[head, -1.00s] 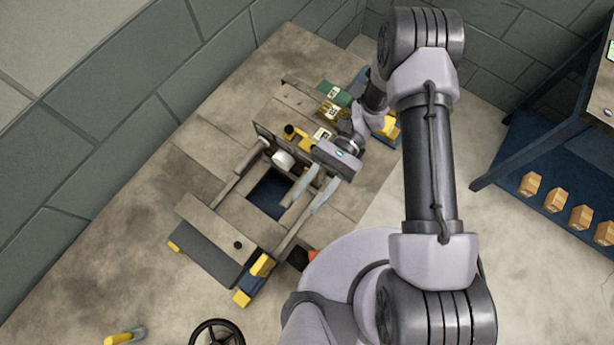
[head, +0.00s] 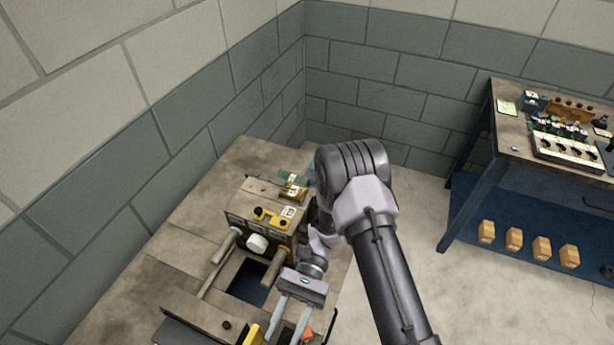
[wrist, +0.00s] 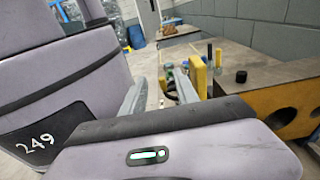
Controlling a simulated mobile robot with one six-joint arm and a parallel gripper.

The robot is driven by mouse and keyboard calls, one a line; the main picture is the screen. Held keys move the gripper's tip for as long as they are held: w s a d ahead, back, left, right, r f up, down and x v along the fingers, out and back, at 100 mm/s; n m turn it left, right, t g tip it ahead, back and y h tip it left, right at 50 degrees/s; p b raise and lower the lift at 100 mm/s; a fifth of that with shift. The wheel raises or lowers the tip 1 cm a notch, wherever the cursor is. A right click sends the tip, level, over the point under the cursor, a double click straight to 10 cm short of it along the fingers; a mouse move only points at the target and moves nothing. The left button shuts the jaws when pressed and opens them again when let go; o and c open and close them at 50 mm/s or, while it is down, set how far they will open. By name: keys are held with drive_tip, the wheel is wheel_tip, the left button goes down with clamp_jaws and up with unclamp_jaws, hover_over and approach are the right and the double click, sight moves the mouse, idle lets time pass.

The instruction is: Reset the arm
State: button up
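My gripper (head: 282,338) points down and toward the viewer beside the right of the mould, its two fingers apart with nothing visible between them. The fingers also show apart in the wrist view (wrist: 163,92). The mould block (head: 240,209) stands upright on the table, with a yellow bar (head: 270,217), a white round part (head: 257,243) and guide pillars on its front. A dark blue opening (head: 250,283) lies before it. The front plate (head: 200,315) is cut off by the picture's lower edge. My arm covers the table's right side.
Block walls stand left and behind. A blue bench (head: 470,180) at right holds parts on top and several orange-brown blocks (head: 514,239) on its shelf. Floor between is clear.

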drive_tip(key=w+d+r+n+t+h+b, duration=0.1)
drive_tip(key=w+d+r+t+h+b, duration=0.2)
drive_tip(key=w+d+r+t+b, duration=0.55)
drive_tip(key=s+d+r+t+b, duration=0.1)
drive_tip(key=s+d+r+t, duration=0.1)
drive_tip(key=t, duration=0.4)
drive_tip(key=s+d+r+m+t+h+b, duration=0.1)
drive_tip(key=s+d+r+t+b, duration=0.1)
drive_tip(key=d+r+t, duration=0.2)
drive_tip(key=r+t, duration=0.1)
drive_tip(key=t, duration=0.2)
drive_tip(key=shift+s+d+r+h, duration=0.15)
drive_tip(key=shift+r+h, duration=0.15)
